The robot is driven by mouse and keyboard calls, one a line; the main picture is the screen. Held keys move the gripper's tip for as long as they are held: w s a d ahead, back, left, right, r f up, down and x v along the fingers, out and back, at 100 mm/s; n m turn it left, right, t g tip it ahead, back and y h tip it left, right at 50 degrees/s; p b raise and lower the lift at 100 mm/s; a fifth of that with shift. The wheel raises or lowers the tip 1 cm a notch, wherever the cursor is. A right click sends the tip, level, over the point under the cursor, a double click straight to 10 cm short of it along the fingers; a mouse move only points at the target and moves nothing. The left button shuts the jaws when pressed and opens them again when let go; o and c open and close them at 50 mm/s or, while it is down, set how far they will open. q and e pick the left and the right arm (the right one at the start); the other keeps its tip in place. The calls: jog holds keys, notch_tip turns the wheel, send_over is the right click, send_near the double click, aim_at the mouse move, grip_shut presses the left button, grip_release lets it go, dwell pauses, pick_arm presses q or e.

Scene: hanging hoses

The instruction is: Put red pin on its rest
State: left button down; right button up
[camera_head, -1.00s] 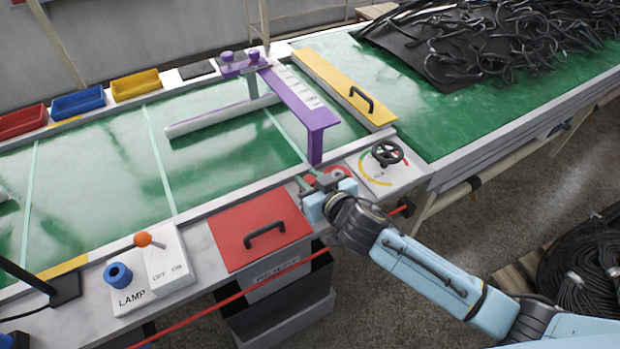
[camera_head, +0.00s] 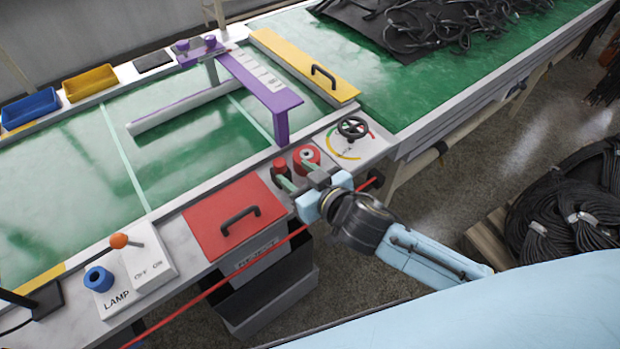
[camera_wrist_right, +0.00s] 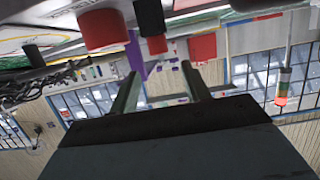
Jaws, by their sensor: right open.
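A small pin with a red top (camera_head: 280,166) stands at the front rim of the green table, just left of a wider red round knob (camera_head: 306,158). I take it for the red pin; its lower part is partly hidden by my gripper. My right gripper (camera_head: 299,180) is open, on the front side of the two. In the upside-down right wrist view, its two fingers (camera_wrist_right: 160,82) have nothing between them. Beyond the tips are a dark piece with a red end (camera_wrist_right: 157,45), probably the pin, and the wide red cylinder (camera_wrist_right: 103,30). My left gripper is not in view.
A hand wheel (camera_head: 353,127) on a gauge plate is right of the knob. A red lid with a handle (camera_head: 235,217) is to the left. A purple bracket (camera_head: 262,90) stands behind. A red cord (camera_head: 215,286) runs along the front. The LAMP switch box (camera_head: 136,266) is further left.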

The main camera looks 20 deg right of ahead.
jog(key=shift+v, duration=2.2)
